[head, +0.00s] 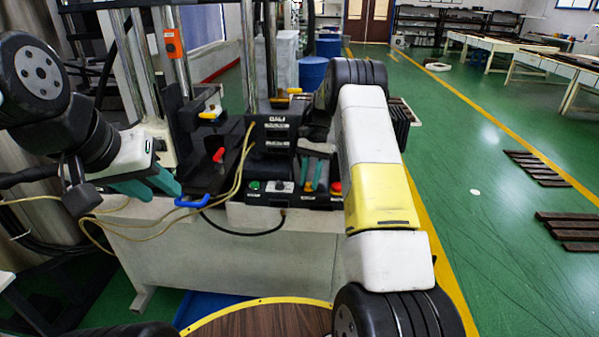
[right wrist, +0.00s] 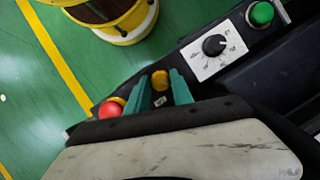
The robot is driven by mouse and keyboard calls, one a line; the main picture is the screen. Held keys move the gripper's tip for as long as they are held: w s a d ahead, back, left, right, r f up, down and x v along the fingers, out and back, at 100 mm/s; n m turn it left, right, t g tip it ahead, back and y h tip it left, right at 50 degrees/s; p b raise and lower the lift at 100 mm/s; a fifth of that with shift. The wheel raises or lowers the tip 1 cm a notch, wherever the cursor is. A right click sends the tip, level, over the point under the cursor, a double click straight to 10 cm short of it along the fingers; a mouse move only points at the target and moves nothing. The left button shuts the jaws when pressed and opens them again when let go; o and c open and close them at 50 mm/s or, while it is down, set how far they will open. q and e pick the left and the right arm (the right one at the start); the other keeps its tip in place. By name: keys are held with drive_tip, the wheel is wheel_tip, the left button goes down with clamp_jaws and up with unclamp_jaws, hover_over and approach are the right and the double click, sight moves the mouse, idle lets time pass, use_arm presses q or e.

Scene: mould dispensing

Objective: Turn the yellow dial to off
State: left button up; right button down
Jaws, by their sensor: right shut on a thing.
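The yellow dial (right wrist: 160,80) sits on the black control panel, between the red button (right wrist: 112,107) and the white plate with a black knob (right wrist: 214,46). My right gripper (right wrist: 163,88) has its teal fingers on either side of the yellow dial and is shut on it. In the head view my right gripper (head: 313,174) reaches down to the panel in front of the machine. The dial's pointer direction is too small to read. My left gripper (head: 148,184) is at the left, beside the blue handle and away from the panel; its finger gap is unclear.
A green button (right wrist: 262,13) is at the panel's far end. A blue handle (head: 192,203), a red handle (head: 218,155) and yellow cables (head: 238,170) lie between my arms. A round wooden-topped thing (head: 260,320) stands in front.

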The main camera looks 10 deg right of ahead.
drive_tip(key=c, duration=1.1)
unclamp_jaws()
drive_tip(key=v, duration=0.7)
drive_tip(key=shift+w+r, duration=0.2)
drive_tip(key=shift+r, duration=0.15)
